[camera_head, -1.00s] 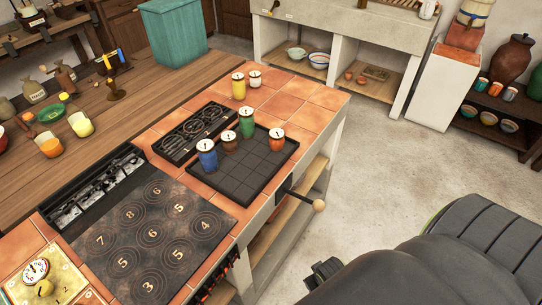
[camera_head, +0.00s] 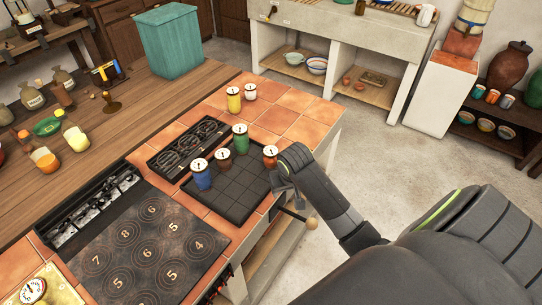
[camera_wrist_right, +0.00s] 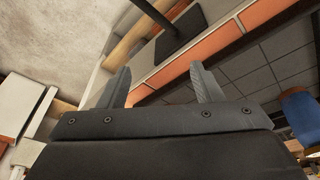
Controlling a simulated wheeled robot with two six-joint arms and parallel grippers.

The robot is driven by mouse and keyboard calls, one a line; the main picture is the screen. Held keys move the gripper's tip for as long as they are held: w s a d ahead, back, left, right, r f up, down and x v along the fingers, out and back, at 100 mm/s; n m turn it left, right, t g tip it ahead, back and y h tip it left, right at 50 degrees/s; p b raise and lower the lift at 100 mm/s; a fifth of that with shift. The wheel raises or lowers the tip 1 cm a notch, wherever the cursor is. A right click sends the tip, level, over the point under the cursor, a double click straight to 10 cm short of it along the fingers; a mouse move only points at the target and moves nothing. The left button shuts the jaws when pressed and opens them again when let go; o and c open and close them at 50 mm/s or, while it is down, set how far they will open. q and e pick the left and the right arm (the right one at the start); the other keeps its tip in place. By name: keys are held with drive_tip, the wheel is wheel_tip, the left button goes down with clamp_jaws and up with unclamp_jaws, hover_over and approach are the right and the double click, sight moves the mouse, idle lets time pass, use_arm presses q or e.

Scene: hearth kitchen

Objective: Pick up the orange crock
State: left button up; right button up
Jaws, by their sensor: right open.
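The orange crock (camera_head: 270,155) has a pale lid with a dark mark and stands upright at the right edge of the black gridded tray (camera_head: 238,190) on the tiled counter. My right gripper (camera_head: 281,188) is just right of and in front of it, beside the tray's edge, partly hidden by its own wrist. In the wrist view its two fingers (camera_wrist_right: 162,85) are apart with nothing held between them. I cannot make out the orange crock in that view. My left gripper is not in view.
A blue crock (camera_head: 201,175), a brown crock (camera_head: 223,158) and a green crock (camera_head: 240,139) stand on the tray's left and back side. Yellow (camera_head: 234,100) and white (camera_head: 250,92) crocks stand behind. A lever with a round knob (camera_head: 312,223) sticks out from the counter front.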

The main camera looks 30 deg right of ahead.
sight(271, 150)
drive_tip(key=w+d+r+m, duration=0.2)
drive_tip(key=w+r+m, duration=0.1)
drive_tip(key=w+r, duration=1)
drive_tip(key=x, duration=0.3)
drive_tip(key=p+x, duration=0.1)
drive_tip(key=x, duration=0.3)
drive_tip(key=p+x, duration=0.1)
drive_tip(key=x, duration=0.2)
drive_tip(key=shift+s+d+f, duration=0.2)
drive_tip(key=shift+s+d, duration=0.15)
drive_tip(key=shift+d, duration=0.05)
drive_tip(key=shift+f, duration=0.45)
drive_tip(key=shift+p+x, duration=0.3)
drive_tip(key=shift+x, duration=1.9)
drive_tip(key=c, duration=0.9)
drive_tip(key=shift+r, duration=0.1)
